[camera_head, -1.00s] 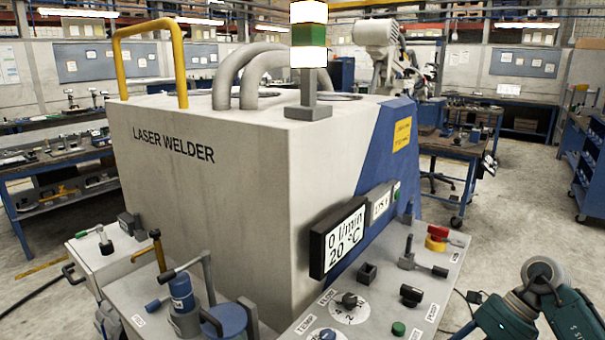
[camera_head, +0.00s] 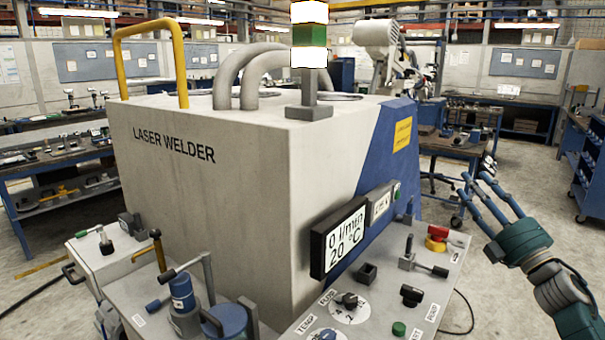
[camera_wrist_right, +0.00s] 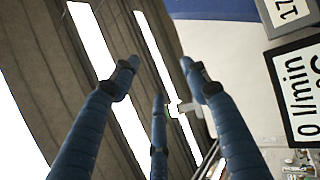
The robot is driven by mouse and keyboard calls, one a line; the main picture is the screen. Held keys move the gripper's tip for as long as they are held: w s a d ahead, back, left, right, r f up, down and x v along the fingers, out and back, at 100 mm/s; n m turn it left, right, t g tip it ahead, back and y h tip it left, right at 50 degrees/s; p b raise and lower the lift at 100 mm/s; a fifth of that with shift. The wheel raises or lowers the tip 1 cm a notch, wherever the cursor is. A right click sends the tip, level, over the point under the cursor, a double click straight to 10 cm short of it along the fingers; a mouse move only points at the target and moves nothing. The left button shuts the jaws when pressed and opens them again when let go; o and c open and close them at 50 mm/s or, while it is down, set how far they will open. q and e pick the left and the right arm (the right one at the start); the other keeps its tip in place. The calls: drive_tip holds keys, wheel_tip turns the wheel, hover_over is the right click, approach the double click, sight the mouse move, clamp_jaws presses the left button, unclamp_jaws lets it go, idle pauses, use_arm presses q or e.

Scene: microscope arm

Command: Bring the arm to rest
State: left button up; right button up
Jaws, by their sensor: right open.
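My right arm comes in from the lower right in the head view. Its gripper (camera_head: 477,184) has several slim blue fingers, spread apart and pointing up and to the left, with nothing between them. It is in the air to the right of the laser welder's control panel (camera_head: 385,322), apart from it. In the right wrist view the open fingers (camera_wrist_right: 160,75) point up toward the ceiling lights, empty. My left gripper does not show.
The big grey laser welder (camera_head: 230,200) fills the middle. Its display (camera_head: 338,238) reads 0 l/min and 20 °C. A red emergency button (camera_head: 437,235) and levers stand on the panel. A blue workbench (camera_head: 455,150) is behind the gripper. Open floor (camera_head: 540,215) lies at the right.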

drive_tip(key=w+d+f+m+g+h, duration=0.3)
drive_tip(key=d+f+m+h, duration=0.6)
drive_tip(key=d+m+h, duration=0.5)
drive_tip(key=s+a+f+m+g+y, duration=0.1)
drive_tip(key=s+a+f+g, duration=0.3)
drive_tip(key=f, duration=1.2)
drive_tip(key=s+a+f+m+g+y, duration=0.15)
drive_tip(key=s+f, duration=0.45)
drive_tip(key=f, duration=1)
drive_tip(key=s+a+f+g+y, duration=0.2)
drive_tip(key=s+a+f, duration=0.25)
drive_tip(key=f, duration=1.15)
drive_tip(key=s+a+f+g+y, duration=0.1)
drive_tip(key=s+a+f+g, duration=0.25)
drive_tip(key=s+f, duration=0.75)
drive_tip(key=s+a+f+g, duration=0.2)
drive_tip(key=s+a+f, duration=0.3)
drive_tip(key=s+f, duration=0.6)
drive_tip(key=s+a+f+g, duration=0.1)
drive_tip(key=s+a, duration=0.3)
drive_tip(key=s, duration=0.6)
drive_tip(key=s+a+f+g+y, duration=0.1)
drive_tip(key=s+a+f+g, duration=0.1)
drive_tip(key=s, duration=0.9)
drive_tip(key=s+a+f+g, duration=0.1)
drive_tip(key=s+a+f, duration=0.4)
drive_tip(key=s, duration=0.6)
drive_tip(key=shift+a+f+m+g, duration=0.25)
drive_tip(key=shift+a+m+g, duration=0.05)
drive_tip(key=shift+m+g, duration=0.15)
